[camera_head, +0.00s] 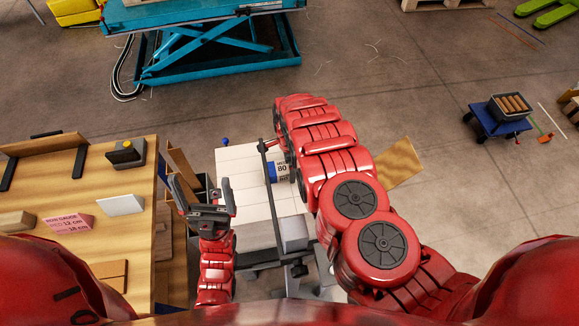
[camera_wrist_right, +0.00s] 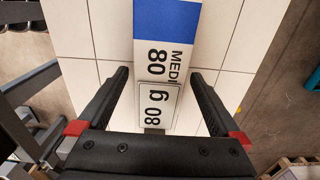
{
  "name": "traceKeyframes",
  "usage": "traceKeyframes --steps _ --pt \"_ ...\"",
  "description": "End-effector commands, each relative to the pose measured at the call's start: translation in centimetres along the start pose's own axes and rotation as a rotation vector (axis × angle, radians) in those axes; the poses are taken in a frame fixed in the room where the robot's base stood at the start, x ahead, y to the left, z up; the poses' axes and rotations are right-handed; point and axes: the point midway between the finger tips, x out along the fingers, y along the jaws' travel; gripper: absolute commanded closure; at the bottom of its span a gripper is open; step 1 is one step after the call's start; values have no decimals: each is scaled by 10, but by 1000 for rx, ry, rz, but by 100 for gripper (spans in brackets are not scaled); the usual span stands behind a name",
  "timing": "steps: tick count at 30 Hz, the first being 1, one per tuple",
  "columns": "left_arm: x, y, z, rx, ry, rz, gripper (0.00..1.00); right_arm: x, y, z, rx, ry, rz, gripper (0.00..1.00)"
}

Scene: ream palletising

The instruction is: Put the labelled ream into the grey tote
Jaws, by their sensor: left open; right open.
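The labelled ream (camera_head: 279,171), white with a blue band and black "80" print, lies on a white block-patterned surface (camera_head: 240,160), partly hidden by my right arm. In the right wrist view the ream (camera_wrist_right: 166,48) shows its blue band and an "80 g" label. My right gripper (camera_wrist_right: 160,75) is open, its fingers apart on either side of the ream's label end; I cannot tell whether they touch it. In the head view my right arm hides it. My left gripper (camera_head: 203,188) is open and empty, left of the white surface. I cannot identify the grey tote with certainty.
A wooden table (camera_head: 80,190) at left holds a pink sign (camera_head: 68,223), a white card (camera_head: 120,205) and a black-yellow device (camera_head: 126,153). A grey block (camera_head: 294,232) is near the white surface's front. A blue dolly (camera_head: 487,121) carries a dark crate. Floor at right is mostly clear.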

Motion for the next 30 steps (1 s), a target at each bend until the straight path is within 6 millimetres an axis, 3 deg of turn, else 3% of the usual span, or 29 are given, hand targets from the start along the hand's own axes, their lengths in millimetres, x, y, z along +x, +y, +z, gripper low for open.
traceKeyframes --steps 11,14,28,30 --pt "2 0 0 0 0 0 0 7 0 1 -1 -2 0 0" --pt "2 0 0 0 0 0 0 7 0 1 -1 -2 0 14" --pt "2 0 0 0 0 0 0 7 0 1 -1 -1 0 99" --pt "2 0 0 0 0 0 0 7 0 1 -1 -1 0 100"
